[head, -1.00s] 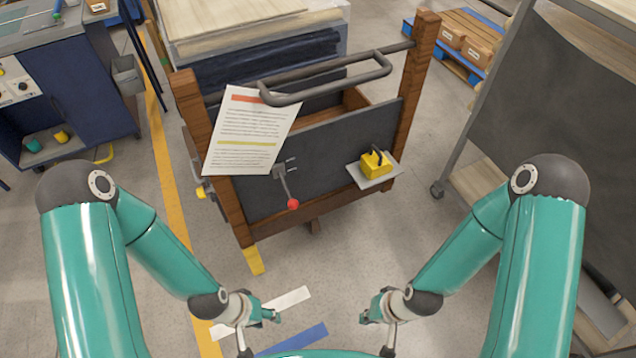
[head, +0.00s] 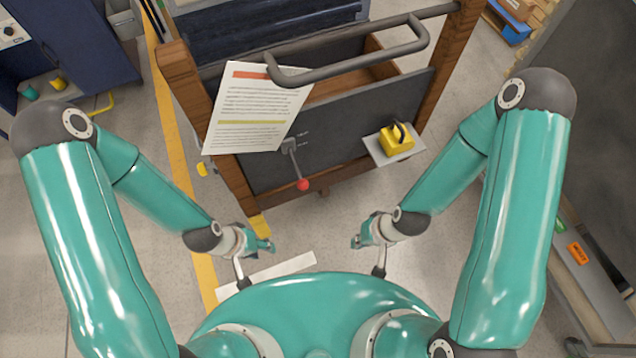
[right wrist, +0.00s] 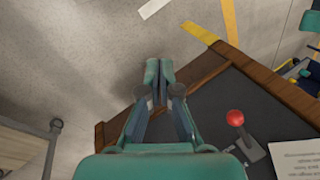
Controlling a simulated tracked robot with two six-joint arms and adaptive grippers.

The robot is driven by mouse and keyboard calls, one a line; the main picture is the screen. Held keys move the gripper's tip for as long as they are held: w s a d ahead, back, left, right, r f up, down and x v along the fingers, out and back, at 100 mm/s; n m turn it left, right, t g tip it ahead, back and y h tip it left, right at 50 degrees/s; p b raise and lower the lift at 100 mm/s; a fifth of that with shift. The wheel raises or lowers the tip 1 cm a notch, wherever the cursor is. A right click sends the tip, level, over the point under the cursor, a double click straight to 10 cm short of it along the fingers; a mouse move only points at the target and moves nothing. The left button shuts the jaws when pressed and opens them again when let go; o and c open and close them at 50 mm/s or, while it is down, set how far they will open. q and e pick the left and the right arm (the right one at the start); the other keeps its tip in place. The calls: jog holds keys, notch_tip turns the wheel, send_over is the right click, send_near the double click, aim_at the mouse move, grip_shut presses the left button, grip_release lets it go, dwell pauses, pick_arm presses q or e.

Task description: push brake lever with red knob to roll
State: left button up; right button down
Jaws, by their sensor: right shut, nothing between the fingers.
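The brake lever (head: 295,165) sits on the dark front panel of a wooden cart (head: 243,190). It slants down to its red knob (head: 303,185), and small unreadable marks show beside its pivot. In the right wrist view the red knob (right wrist: 236,118) is right of my right gripper (right wrist: 160,72), whose fingers are shut and empty. In the head view my right gripper (head: 357,242) is below and right of the knob, apart from it. My left gripper (head: 270,246) is below and left of the knob, touching nothing I can see; its finger gap is too small to judge.
A paper sheet (head: 255,108) hangs on the cart just left of the lever. A grey handle bar (head: 350,68) crosses above. A dark-sided rack (head: 570,150) stands at the right.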

jog(key=shift+w, duration=0.1)
jog(key=n+t+y+b, duration=0.5)
jog(key=n+y+b, duration=0.5)
jog(key=n, duration=1.9)
send_near(308, 185)
jog(key=shift+h, duration=0.6)
jog(key=x, duration=0.5)
jog(key=b+x, duration=0.1)
jog(key=x, duration=0.1)
jog(key=shift+a+r, duration=0.35)
